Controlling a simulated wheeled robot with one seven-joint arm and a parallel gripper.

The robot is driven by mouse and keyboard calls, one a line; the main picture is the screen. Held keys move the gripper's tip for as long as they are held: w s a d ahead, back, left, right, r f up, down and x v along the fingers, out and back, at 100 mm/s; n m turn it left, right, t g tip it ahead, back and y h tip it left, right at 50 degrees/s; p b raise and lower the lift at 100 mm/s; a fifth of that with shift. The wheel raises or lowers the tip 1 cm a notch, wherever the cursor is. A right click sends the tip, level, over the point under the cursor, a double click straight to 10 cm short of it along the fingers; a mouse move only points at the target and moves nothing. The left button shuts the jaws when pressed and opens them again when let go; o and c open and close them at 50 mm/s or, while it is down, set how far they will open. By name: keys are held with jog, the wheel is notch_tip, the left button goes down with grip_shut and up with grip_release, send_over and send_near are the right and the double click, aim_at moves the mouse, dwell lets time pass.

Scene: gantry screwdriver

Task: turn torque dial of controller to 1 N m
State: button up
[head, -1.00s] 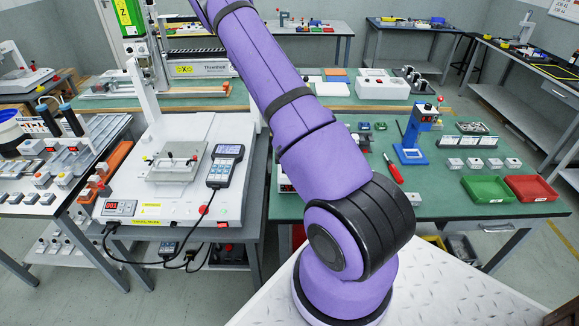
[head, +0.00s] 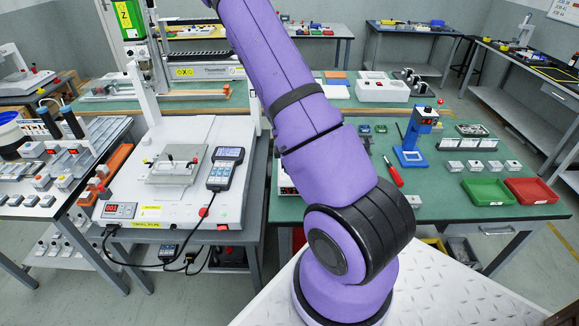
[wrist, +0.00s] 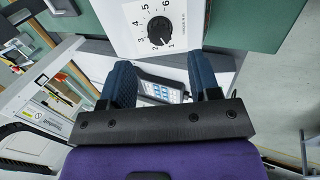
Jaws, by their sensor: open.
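In the wrist view the controller (wrist: 190,18) is a white panel with a black round torque dial (wrist: 160,30). A printed scale from 1 to 6 runs around the dial. The dial's white mark points down, close to the 1 and 2; its exact setting is too small to tell. My gripper (wrist: 161,64) is open, with its two dark blue fingers apart and nothing between them. The dial lies beyond the fingertips, between them left to right, and appears untouched. In the head view my purple arm rises out of the top edge, so the gripper is hidden there.
A handheld pendant (head: 225,168) lies on the white gantry base (head: 140,195); it also shows between the fingers in the wrist view (wrist: 162,88). The green bench (head: 440,205) carries a blue stand (head: 410,157), a red screwdriver (head: 393,172), and green (head: 488,191) and red (head: 530,190) trays.

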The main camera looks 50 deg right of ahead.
jog(key=shift+v, duration=2.3)
jog(key=a+r+m+t+y, duration=0.1)
jog(key=a+r+m, duration=0.1)
jog(key=a+r, duration=0.45)
jog(key=a+r+m, duration=0.2)
jog(key=a+r, duration=0.1)
jog(key=r, duration=0.6)
jog(key=a+r+m+t+y, duration=0.1)
jog(key=a+r, duration=0.3)
jog(key=r, duration=0.4)
jog(key=s+a+r+m+y, duration=0.1)
jog(key=s+a+r+m, duration=0.2)
jog(key=s+a+r, duration=1)
jog(key=s+r, duration=0.1)
jog(key=s, duration=0.2)
jog(key=shift+a+y, duration=0.4)
